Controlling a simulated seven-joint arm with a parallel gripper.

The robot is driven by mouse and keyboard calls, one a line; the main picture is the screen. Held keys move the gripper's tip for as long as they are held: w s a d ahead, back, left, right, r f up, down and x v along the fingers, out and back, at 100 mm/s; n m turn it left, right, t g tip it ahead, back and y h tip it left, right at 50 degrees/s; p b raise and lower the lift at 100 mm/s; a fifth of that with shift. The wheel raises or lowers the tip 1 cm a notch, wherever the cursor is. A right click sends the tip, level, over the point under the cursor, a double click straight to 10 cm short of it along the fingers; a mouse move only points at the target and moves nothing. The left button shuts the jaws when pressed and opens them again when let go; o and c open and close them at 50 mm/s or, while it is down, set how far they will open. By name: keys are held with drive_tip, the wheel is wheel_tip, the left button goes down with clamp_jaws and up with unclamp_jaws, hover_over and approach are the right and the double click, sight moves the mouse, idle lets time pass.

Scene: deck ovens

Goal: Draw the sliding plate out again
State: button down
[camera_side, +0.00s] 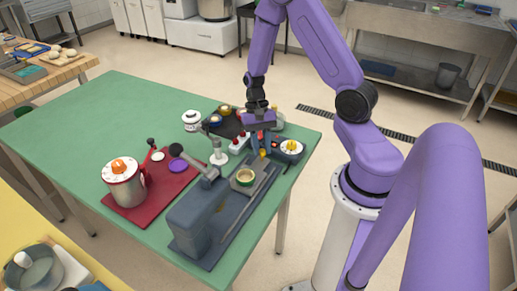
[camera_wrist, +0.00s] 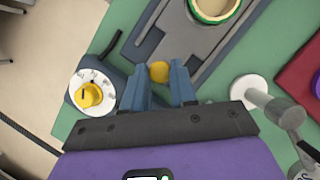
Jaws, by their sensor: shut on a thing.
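The sliding plate (camera_wrist: 196,52) is a grey strip in the slate-blue press base (camera_wrist: 150,22). A green-rimmed round dish (camera_wrist: 213,8) sits on it; the dish also shows in the side view (camera_side: 245,177). A yellow knob (camera_wrist: 158,71) is at the plate's near end. My gripper (camera_wrist: 161,80) is shut on this knob, with one blue finger on each side. In the side view my gripper (camera_side: 262,145) comes down from above at the base's far end. The knob shows just below the fingers there. The press body (camera_side: 190,220) stands at the base's near end.
A dial box with a yellow knob (camera_side: 291,146) stands close to the right of my gripper. A white-footed post (camera_side: 218,156) and red-buttoned box (camera_side: 238,143) stand to the left. A red board (camera_side: 160,205) carries a pot (camera_side: 126,186). Green tabletop is free at left.

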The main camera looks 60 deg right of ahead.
drive_tip(key=shift+d, duration=0.35)
drive_tip(key=c, duration=0.9)
unclamp_jaws()
drive_tip(key=shift+a, duration=0.1)
drive_tip(key=v, duration=1.7)
drive_tip(key=shift+r, duration=0.25)
